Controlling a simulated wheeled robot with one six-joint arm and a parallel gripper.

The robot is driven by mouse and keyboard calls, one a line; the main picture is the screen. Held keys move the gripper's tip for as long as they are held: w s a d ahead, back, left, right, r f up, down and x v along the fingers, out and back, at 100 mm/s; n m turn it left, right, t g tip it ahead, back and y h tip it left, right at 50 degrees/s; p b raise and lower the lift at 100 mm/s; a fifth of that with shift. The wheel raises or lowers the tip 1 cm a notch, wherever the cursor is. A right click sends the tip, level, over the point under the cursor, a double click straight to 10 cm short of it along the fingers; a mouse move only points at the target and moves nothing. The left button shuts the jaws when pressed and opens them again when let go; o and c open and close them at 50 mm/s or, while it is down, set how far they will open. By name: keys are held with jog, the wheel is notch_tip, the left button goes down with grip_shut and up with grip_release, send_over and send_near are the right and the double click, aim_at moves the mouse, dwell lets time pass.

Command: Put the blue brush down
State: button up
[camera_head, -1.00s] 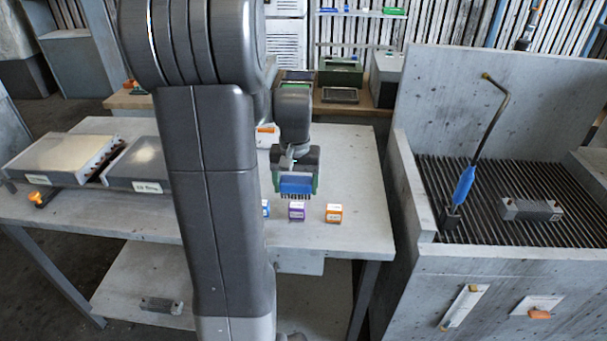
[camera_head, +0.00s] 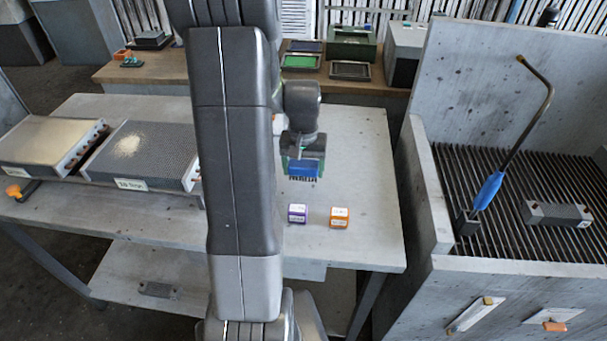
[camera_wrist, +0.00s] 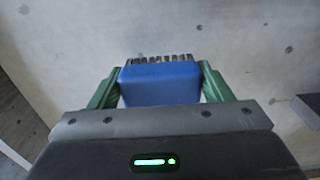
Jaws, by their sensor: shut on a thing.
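The blue brush (camera_head: 305,169) is a blue block with dark bristles, over the right part of the grey table (camera_head: 350,150). My gripper (camera_head: 304,165) is shut on it, with the bristles pointing toward the table. In the wrist view, the blue brush (camera_wrist: 160,84) sits between the green fingers of my gripper (camera_wrist: 161,88), bristles at its far edge. Bare grey surface lies behind it. I cannot tell whether the bristles touch the table.
A purple box (camera_head: 297,213) and an orange box (camera_head: 340,217) stand in front of the brush. Two filter panels (camera_head: 140,155) lie at the left. A grated basin (camera_head: 440,235) with a blue-handled wand (camera_head: 488,190) is at the right. The table right of the brush is clear.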

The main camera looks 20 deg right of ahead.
aim_at(303, 176)
jog(key=shift+f, duration=1.45)
jog(key=shift+f, duration=0.2)
jog(key=o, duration=1.1)
notch_tip(303, 176, up, 12)
jog(key=shift+r, duration=0.2)
